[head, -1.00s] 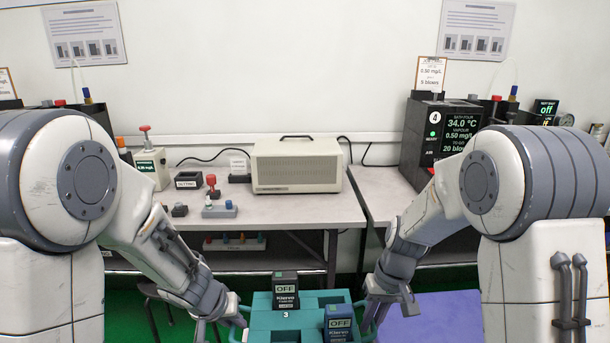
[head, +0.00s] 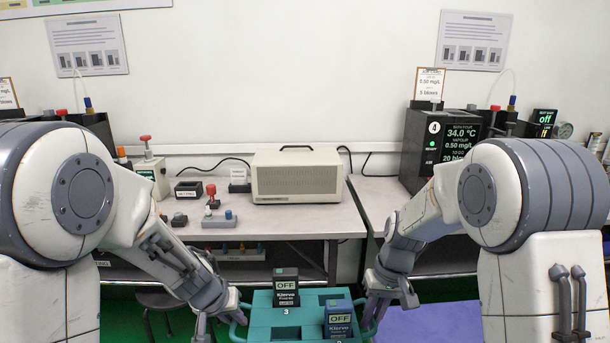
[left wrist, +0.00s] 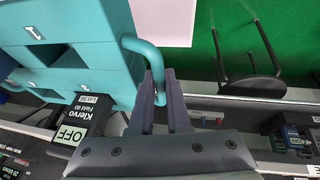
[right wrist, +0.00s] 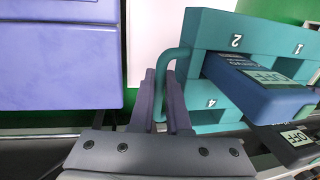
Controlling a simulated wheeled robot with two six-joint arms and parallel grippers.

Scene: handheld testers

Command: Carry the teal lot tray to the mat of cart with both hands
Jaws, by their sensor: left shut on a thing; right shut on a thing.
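The teal lot tray (head: 262,325) is at the bottom middle of the head view, held between my two arms. It carries a black tester (head: 286,287) in slot 3 and a blue tester (head: 338,318) nearer the front, both with OFF on their screens. My left gripper (left wrist: 160,88) is shut on the tray's left handle (left wrist: 146,50). My right gripper (right wrist: 162,85) is shut on the right handle (right wrist: 172,58). The purple-blue surface (head: 430,318) to the right, perhaps the mat, also shows in the right wrist view (right wrist: 58,60).
A grey bench (head: 290,221) with a beige box (head: 297,176) and small devices stands behind the tray. A black instrument (head: 425,150) stands on the right bench. A dark stool (head: 160,301) is at the lower left on the green floor.

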